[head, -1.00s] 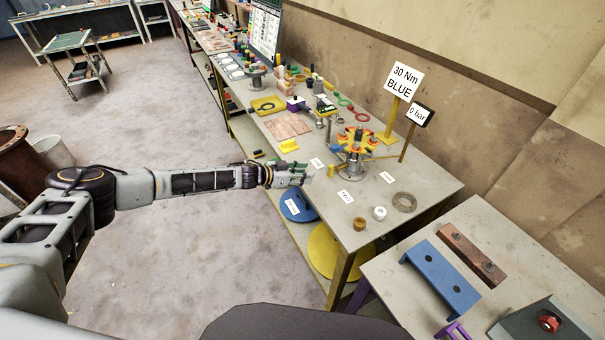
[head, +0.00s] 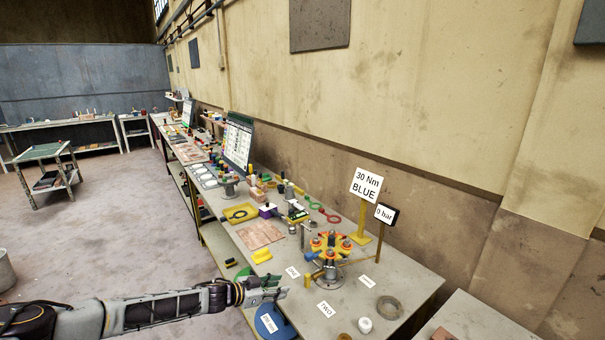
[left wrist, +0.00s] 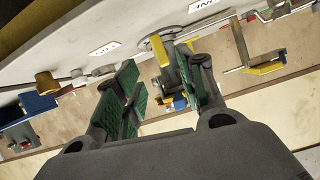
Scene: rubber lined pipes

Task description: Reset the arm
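My left arm comes in from the lower left of the head view, stretched out to the workbench's near edge. My left gripper (head: 268,289) is at that edge, left of the orange and yellow flange assembly (head: 330,246). In the left wrist view my left gripper (left wrist: 158,78) has its two green-padded fingers apart, with nothing held between them. A yellow piece (left wrist: 160,50) shows beyond the gap between the fingers. My right gripper is in neither view.
The workbench (head: 405,275) carries white labels, a grey ring (head: 389,307), a white ring (head: 365,325) and a "30 Nm BLUE" sign (head: 366,186). A blue disc (head: 273,322) is below the bench edge. Open floor (head: 120,245) lies to the left.

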